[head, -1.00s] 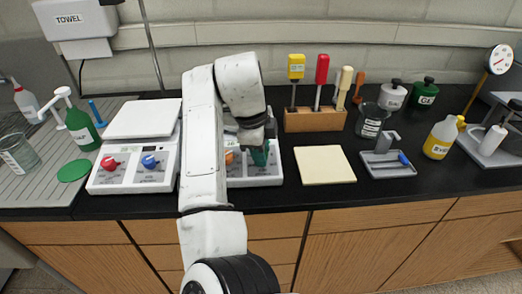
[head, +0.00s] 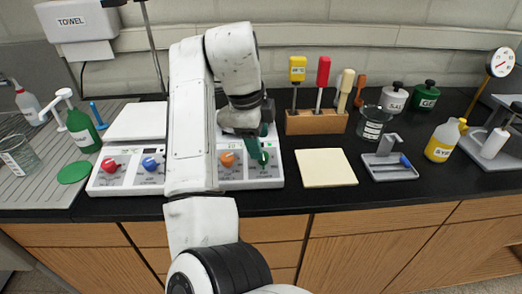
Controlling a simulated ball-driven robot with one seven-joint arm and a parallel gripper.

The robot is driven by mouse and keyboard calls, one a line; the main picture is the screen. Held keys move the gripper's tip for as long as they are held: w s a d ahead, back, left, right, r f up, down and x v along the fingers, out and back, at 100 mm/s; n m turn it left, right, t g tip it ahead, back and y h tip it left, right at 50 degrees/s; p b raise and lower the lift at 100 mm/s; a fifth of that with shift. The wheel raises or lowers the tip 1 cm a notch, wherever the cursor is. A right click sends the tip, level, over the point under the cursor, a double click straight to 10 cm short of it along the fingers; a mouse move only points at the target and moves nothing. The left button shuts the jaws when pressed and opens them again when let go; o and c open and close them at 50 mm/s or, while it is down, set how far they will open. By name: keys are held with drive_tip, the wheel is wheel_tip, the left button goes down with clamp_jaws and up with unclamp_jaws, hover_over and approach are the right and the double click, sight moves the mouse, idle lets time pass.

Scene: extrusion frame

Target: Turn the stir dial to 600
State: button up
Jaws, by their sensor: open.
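Two white hotplate units stand side by side. The left one (head: 125,178) has a red dial (head: 109,165) and a blue dial (head: 151,163). The right one (head: 240,183), partly behind my arm, has an orange dial (head: 227,159) and a green dial (head: 263,158). The panel print is too small to read, so I cannot tell which dial is for stirring. My gripper (head: 261,150) is open, with teal fingers pointing down just above and at the green dial. I cannot tell whether they touch it.
A cream pad (head: 325,168) lies right of the units. Behind it is a wooden block (head: 316,122) with several upright tools. A beaker (head: 373,124), a grey tray (head: 388,168) and a yellow bottle (head: 441,140) stand further right. A sink drainboard (head: 40,185) is at left.

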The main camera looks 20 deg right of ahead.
drive_tip(key=v, duration=0.5)
drive_tip(key=shift+r, duration=0.25)
